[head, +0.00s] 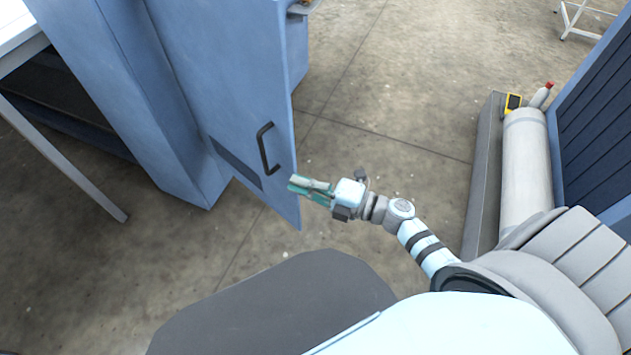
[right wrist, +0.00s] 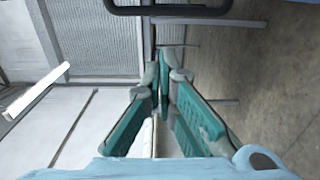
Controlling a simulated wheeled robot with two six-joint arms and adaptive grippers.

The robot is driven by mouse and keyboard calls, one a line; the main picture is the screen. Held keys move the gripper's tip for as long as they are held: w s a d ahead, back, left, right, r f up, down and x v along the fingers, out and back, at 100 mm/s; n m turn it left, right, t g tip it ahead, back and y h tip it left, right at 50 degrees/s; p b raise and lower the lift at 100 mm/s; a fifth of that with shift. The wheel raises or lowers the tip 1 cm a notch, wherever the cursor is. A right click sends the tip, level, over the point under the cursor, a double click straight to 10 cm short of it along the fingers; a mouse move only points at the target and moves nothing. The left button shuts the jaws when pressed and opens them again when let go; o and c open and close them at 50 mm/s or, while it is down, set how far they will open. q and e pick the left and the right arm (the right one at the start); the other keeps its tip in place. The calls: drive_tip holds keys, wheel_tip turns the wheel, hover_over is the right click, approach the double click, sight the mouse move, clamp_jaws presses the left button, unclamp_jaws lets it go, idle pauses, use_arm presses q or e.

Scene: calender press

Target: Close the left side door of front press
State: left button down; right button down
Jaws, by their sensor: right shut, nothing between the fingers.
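The blue side door (head: 215,75) stands at the upper left of the head view, upright and seemingly swung out from the blue press body (head: 110,90). It carries a black bar handle (head: 268,148) near its free edge and a dark slot lower down. My right gripper (head: 295,184) is shut and empty, beside the door's lower free edge, below and right of the handle. Whether it touches the door I cannot tell. In the right wrist view the green fingertips (right wrist: 164,75) are together, and a dark bar (right wrist: 170,10), apparently the handle, crosses the top. My left gripper is out of view.
A white-topped table (head: 15,30) stands at the far left. The concrete floor (head: 400,90) between door and cylinder is clear.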

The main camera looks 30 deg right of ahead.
sight(294, 166)
drive_tip(key=shift+w+d+b, duration=0.15)
drive_tip(key=shift+w+b, duration=0.1)
drive_tip(key=shift+w, duration=1.05)
drive_tip(key=shift+w+d+b, duration=0.15)
drive_tip(key=shift+w+b, duration=0.1)
drive_tip(key=shift+w, duration=1)
